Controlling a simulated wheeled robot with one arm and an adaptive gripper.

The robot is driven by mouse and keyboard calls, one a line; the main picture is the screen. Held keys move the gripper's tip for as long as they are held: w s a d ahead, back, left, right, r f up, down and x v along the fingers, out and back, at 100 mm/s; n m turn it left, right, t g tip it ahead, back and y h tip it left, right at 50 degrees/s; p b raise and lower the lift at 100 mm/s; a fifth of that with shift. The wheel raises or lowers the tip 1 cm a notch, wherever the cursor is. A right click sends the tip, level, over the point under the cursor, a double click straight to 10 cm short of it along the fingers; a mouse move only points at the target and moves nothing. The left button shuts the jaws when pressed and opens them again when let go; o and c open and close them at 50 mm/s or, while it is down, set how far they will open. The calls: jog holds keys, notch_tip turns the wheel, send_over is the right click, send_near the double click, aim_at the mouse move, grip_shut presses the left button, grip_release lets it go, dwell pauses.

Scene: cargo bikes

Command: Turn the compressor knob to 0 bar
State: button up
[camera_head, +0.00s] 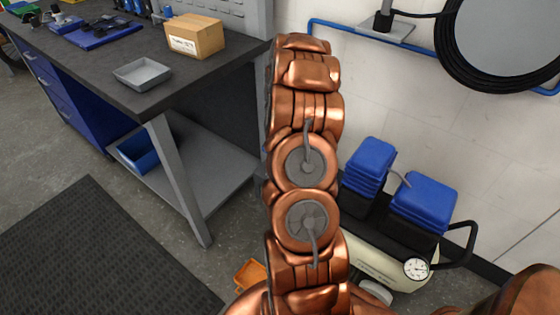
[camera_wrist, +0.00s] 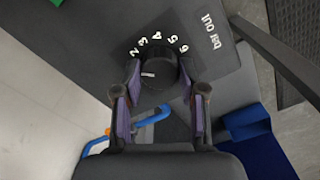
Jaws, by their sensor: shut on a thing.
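In the wrist view, a round dark knob (camera_wrist: 158,80) sits on a dark grey panel (camera_wrist: 205,68) marked "bar out". White numbers 2 to 6 arc around its far side. A short white mark on the knob points left, below the 2. Any lower numbers are not visible, and the left finger covers part of that side. My gripper (camera_wrist: 159,73) is shut on the knob, with one finger on each side. In the head view, the compressor (camera_head: 372,262) has a cream tank, blue-topped parts and a round gauge (camera_head: 416,268). My arm hides part of it; the knob and gripper do not show there.
A workbench (camera_head: 120,85) with a cardboard box (camera_head: 195,36) and a grey tray (camera_head: 142,73) stands left of my arm. A blue pipe (camera_head: 345,28) and a coiled black hose (camera_head: 450,75) are on the wall. A dark mat (camera_head: 90,250) lies on the floor.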

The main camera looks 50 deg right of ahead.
jog(key=n, duration=0.4)
jog(key=shift+n, duration=0.3)
jog(key=shift+s+a+n, duration=0.1)
jog(key=shift+n, duration=1.8)
jog(key=o, duration=1.1)
jog(key=shift+o, duration=0.2)
notch_tip(320, 180, up, 12)
